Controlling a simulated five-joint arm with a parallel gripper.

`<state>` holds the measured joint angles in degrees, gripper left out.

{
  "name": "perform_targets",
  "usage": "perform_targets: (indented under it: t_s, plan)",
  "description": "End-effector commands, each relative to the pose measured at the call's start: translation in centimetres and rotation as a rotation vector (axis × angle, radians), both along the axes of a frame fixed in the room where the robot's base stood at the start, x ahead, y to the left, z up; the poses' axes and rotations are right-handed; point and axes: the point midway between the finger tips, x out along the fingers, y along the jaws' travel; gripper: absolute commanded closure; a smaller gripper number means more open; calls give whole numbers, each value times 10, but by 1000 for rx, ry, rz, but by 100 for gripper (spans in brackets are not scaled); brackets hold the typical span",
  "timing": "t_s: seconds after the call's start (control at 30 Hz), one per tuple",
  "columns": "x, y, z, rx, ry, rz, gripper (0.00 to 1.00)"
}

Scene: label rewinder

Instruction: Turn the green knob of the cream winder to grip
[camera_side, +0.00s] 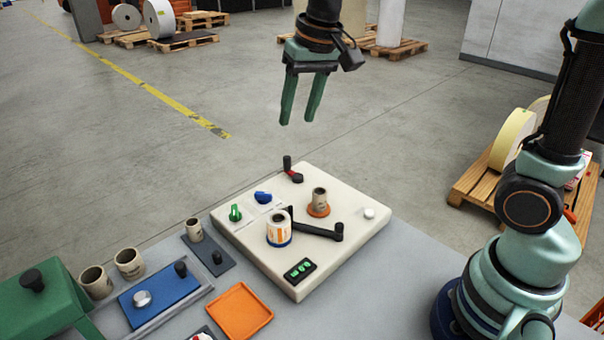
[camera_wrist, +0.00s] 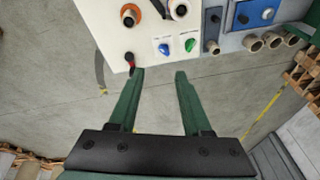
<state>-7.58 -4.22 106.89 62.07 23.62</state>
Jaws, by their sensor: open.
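The cream winder (camera_side: 345,258) is a flat box on the grey table; part of it also shows at the top of the wrist view (camera_wrist: 112,32). Its green knob (camera_side: 235,212) stands near the left corner in the side view, and in the wrist view the green knob (camera_wrist: 189,45) lies beyond my fingertips, slightly right of the gap. The blue knob (camera_side: 263,197) is beside it. My gripper (camera_side: 297,122) is open and empty, high above and behind the winder, clear of it. In the wrist view its fingers (camera_wrist: 160,73) are spread. The knob's label print is too small to read.
On the winder stand a label roll (camera_side: 279,230), a cardboard core on an orange hub (camera_side: 319,201), a black arm (camera_side: 318,229) and a red-based black lever (camera_side: 290,170). An orange tray (camera_side: 240,311), blue unit (camera_side: 160,298) and green machine (camera_side: 40,308) are left. Air around my gripper is free.

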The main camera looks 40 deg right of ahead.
Motion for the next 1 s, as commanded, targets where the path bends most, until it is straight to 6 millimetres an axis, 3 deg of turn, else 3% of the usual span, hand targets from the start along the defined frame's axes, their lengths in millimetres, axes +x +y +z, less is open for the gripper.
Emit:
perform_targets:
  t_s: [0.3, 0.5, 0.7, 0.87, 1.0]
  plan:
    - [70, 51, -43, 23, 154, -168, 51]
    - [96, 81, -81, 17, 229, -267, 51]
    - [106, 96, -102, 10, 264, -323, 51]
    - [107, 98, -112, 8, 270, -330, 51]
    - [106, 97, -131, 7, 272, -330, 51]
